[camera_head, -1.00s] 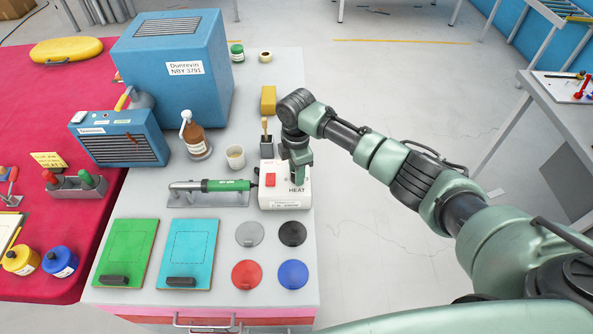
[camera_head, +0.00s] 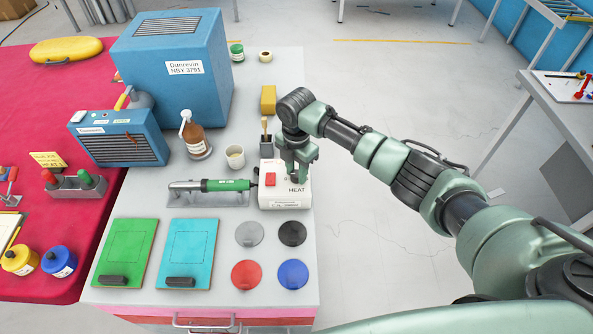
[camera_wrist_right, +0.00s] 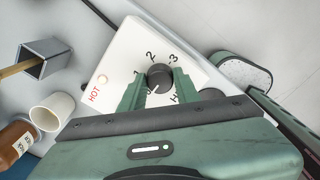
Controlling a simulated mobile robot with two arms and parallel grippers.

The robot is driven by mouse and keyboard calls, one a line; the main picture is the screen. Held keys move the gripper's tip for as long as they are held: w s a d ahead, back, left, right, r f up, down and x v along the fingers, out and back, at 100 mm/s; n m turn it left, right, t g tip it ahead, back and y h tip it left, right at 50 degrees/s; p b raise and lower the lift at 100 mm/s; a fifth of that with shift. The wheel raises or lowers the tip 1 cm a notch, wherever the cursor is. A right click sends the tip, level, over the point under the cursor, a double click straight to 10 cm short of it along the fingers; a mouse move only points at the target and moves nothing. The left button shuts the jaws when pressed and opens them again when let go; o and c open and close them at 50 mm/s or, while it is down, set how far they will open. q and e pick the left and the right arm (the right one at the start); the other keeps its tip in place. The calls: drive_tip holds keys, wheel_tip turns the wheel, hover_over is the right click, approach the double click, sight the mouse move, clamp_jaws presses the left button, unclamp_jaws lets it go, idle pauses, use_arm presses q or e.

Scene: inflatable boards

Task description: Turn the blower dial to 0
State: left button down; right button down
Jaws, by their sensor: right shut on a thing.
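The blower's control box (camera_head: 284,203) is white, with a red switch and the word HEAT, near the right edge of the grey bench. Its round black dial (camera_wrist_right: 160,75) shows in the right wrist view, with 1, 2 and 3 printed around it. A pale mark on the dial points to the lower left in that view; the number there cannot be made out. My right gripper (camera_head: 298,173) is over the box, shut on the dial with one finger on each side. The green-handled blower (camera_head: 226,185) lies on its stand left of the box. My left gripper is not in view.
A white cup (camera_head: 235,157), a brown bottle (camera_head: 196,140) and a dark brush holder (camera_head: 266,146) stand behind the blower. Coloured discs and two boards lie in front. Open floor is to the right of the bench.

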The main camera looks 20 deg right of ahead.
sight(296, 173)
drive_tip(key=c, duration=1)
unclamp_jaws()
drive_tip(key=shift+c, duration=0.2)
wheel_tip(296, 173, up, 8)
drive_tip(key=shift+f+b, duration=0.1)
drive_tip(key=shift+b, duration=0.85)
